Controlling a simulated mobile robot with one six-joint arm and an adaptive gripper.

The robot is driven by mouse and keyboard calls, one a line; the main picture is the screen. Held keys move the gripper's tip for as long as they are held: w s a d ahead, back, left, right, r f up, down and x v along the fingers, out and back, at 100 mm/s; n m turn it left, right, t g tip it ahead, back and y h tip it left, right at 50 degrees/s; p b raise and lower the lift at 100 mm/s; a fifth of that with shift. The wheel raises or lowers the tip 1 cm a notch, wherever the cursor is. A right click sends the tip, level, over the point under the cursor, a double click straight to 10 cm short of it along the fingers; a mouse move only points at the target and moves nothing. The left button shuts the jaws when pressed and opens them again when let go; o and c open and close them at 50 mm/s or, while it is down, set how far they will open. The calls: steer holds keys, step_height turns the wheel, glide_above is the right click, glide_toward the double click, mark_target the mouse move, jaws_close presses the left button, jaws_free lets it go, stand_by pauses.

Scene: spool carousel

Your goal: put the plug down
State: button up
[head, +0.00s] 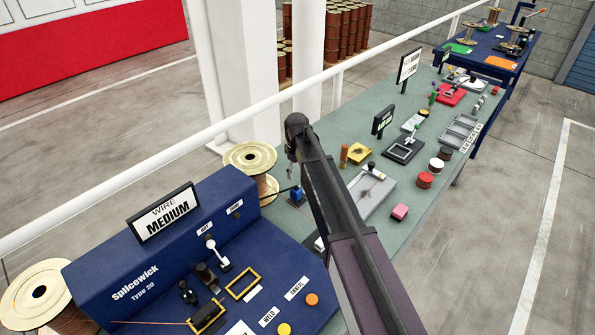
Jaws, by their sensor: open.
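My arm reaches up from the lower right to a dark wrist joint near the middle of the head view. My gripper (290,172) hangs below that joint, small and partly hidden by the arm; its jaws are open. Just below it a small blue piece (296,196) stands on the green bench top, with a thin dark rod or cable running left from it. I cannot tell whether this piece is the plug. No other thing is clearly a plug. The gripper looks apart from the blue piece, but the depth is unclear.
A blue Splicewick machine (150,262) with a "WIRE MEDIUM" sign (163,212) fills the lower left. A wire spool (249,157) stands behind it. A white rail runs behind.

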steer(key=shift+r+p, duration=0.85)
steer(key=shift+r, duration=0.3)
steer(key=s+d+m, duration=1)
steer(key=s+d, duration=1.3)
steer(key=s, duration=0.2)
steer(key=shift+s+d, duration=0.15)
steer(key=shift+s, duration=0.25)
steer(key=shift+f, duration=0.1)
step_height(320, 180, down, 4)
steer(key=b, duration=0.4)
steer(key=shift+f+b, duration=0.25)
steer(key=shift+b, duration=0.15)
